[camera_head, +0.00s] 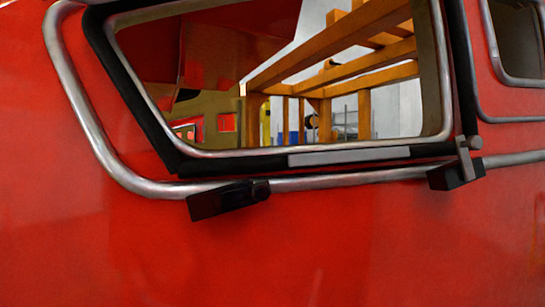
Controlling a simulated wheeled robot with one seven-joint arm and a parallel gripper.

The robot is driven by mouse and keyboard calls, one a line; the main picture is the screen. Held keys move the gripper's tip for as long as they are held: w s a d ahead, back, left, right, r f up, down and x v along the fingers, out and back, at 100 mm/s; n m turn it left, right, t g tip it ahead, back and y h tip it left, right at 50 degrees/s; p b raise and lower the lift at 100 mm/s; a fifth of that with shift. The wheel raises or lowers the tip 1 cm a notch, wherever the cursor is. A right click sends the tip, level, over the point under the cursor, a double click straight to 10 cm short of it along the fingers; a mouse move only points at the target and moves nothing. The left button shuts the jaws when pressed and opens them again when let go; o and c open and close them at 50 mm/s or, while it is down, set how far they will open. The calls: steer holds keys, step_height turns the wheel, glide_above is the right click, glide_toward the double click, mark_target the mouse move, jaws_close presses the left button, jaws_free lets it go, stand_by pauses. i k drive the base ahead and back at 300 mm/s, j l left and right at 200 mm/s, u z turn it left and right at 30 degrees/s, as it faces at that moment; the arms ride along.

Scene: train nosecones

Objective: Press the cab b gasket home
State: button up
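A red cab nosecone (330,240) fills most of the head view. Its window opening has a black gasket (135,95) running down the slanted left side, along the bottom and up the right side. The top of the window is cut off by the frame. A silver inner trim (220,153) lines the opening inside the gasket. A flat grey strip (348,156) lies along the bottom edge, over the black band. I cannot tell how deep the gasket sits, nor which cab this is. My gripper is not in view.
A silver rail (84,112) curves around the window's left and bottom. Two black blocks sit at the rail, one at lower left (222,201) and one at right (457,173). Wooden beams (345,45) show through the window. A second window (520,40) is at upper right.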

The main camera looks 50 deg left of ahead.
mark_target(302, 159)
steer(key=u, duration=1.6)
